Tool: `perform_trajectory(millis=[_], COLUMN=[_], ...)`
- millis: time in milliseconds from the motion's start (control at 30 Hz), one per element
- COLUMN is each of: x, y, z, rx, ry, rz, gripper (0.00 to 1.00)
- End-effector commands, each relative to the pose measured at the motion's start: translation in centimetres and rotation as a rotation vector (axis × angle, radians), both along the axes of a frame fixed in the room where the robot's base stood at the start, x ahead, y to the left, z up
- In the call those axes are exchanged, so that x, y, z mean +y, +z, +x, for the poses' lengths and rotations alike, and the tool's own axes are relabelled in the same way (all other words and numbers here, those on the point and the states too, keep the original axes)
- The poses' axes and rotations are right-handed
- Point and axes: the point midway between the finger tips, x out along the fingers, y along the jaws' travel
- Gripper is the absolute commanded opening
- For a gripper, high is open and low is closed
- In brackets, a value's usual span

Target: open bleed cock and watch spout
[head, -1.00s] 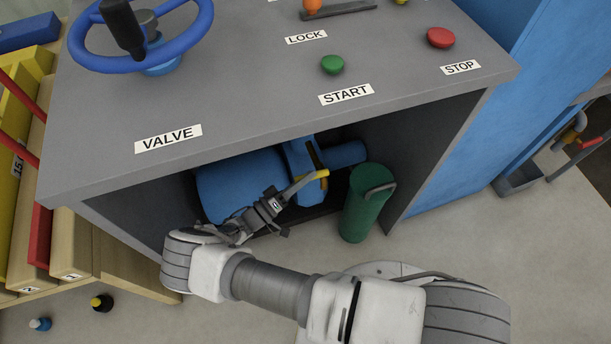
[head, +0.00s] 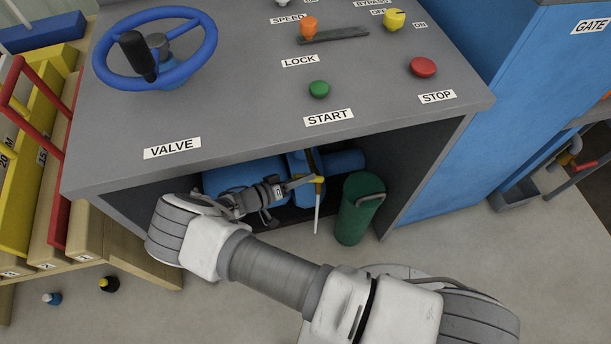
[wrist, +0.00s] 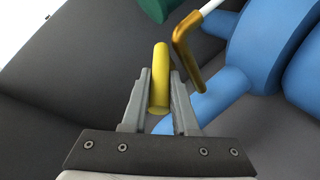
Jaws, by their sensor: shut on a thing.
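My gripper (head: 312,181) reaches in under the grey console and is shut on the yellow bleed cock handle (wrist: 160,75), which stands between its two fingers in the wrist view. The bent brass spout (wrist: 186,58) is just right of the handle there, apart from my fingers. A thin white stream (head: 317,212) comes from the spout and falls toward the floor in the head view; its start also shows at the spout's mouth in the wrist view (wrist: 209,7). The blue pump (head: 240,174) lies behind my gripper, partly hidden by the arm.
A green cylindrical can (head: 356,222) with a handle stands right of the stream. The console (head: 240,120) overhangs my gripper, with a blue handwheel (head: 112,74) on top. A blue cabinet (head: 465,150) stands at right.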

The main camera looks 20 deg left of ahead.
Motion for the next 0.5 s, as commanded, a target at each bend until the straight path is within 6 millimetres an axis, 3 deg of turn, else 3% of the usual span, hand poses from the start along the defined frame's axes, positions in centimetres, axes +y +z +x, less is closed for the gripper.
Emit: perform_trajectory(millis=[500], x=[0.0], y=[0.4], z=[0.07], rx=[0.038], ry=[0.001], rz=[0.065], gripper=[0.0])
